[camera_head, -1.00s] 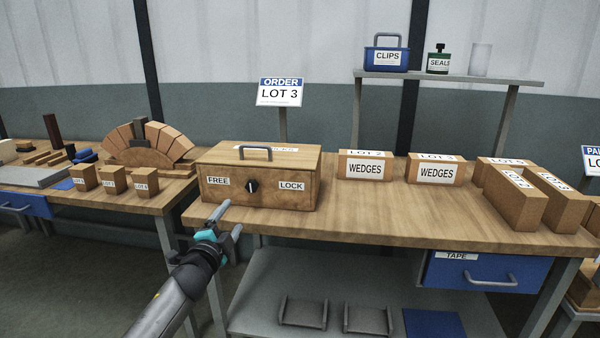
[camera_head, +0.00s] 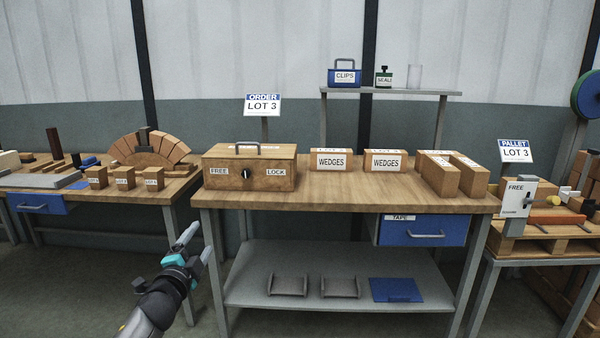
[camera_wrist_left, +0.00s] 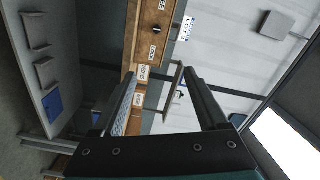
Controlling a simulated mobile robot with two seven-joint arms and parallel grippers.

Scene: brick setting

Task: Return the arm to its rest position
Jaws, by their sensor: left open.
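My left gripper (camera_head: 197,248) is open and empty in the head view, in front of the bench's left leg and below the bench top. Its two fingers also show apart in the left wrist view (camera_wrist_left: 160,95), with nothing between them close by. The wooden box (camera_head: 250,168) with a handle on its lid and a dark knob between the FREE and LOCK labels stands on the bench, above and beyond the gripper. The knob also shows in the left wrist view (camera_wrist_left: 157,29). The gripper is apart from the box and bench. My right gripper is not in view.
The wooden bench (camera_head: 350,192) holds WEDGES boxes (camera_head: 331,160) and has a blue TAPE drawer (camera_head: 422,231) and a lower shelf (camera_head: 345,300). A left table (camera_head: 130,196) bears an arch of blocks. A pallet stand (camera_head: 545,246) is at right. Floor left of the bench is clear.

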